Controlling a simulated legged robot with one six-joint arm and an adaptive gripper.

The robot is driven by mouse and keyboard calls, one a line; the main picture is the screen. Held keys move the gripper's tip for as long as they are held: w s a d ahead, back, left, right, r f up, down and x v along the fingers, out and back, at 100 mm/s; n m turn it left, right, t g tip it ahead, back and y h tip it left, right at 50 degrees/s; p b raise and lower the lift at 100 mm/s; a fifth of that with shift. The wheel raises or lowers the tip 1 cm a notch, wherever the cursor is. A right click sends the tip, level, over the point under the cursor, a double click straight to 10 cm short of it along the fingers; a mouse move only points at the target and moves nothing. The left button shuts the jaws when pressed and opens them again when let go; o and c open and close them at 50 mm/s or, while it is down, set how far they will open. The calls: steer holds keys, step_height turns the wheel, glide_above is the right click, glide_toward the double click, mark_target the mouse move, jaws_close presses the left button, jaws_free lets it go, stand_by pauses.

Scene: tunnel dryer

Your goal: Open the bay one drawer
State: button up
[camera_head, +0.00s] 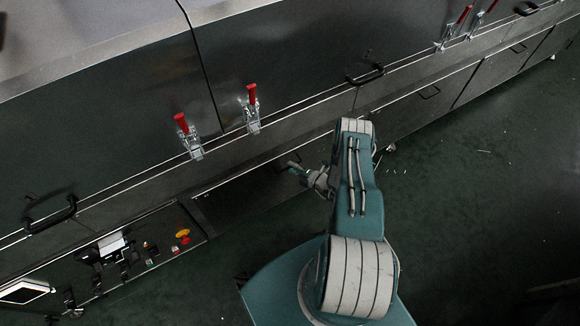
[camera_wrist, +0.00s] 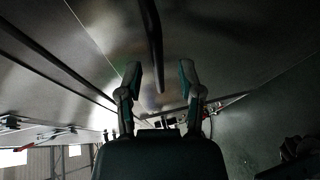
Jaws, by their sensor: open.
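The dryer's lower front panels run in a row along the machine's base, one of them (camera_head: 262,190) next to my gripper. No label is readable, so I cannot tell which is bay one. My gripper (camera_head: 294,166) is small in the head view, close in front of this panel, left of my arm. In the wrist view my gripper (camera_wrist: 160,80) has its two fingers spread apart. A dark bar, apparently a handle (camera_wrist: 152,40), comes down from the top edge and ends between the fingertips in the picture. I cannot tell whether they touch. The panel's own handle is hidden in the head view.
Red-handled toggle clamps (camera_head: 252,108) and black upper handles (camera_head: 366,76) project from the machine front. A control panel (camera_head: 150,250) with a red and yellow button is at lower left. Dark green floor (camera_head: 490,200) is clear on the right.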

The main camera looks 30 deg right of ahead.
steer(key=shift+w+a+f, duration=0.15)
steer(key=shift+w+a, duration=0.1)
steer(key=shift+w, duration=0.35)
jaws_close()
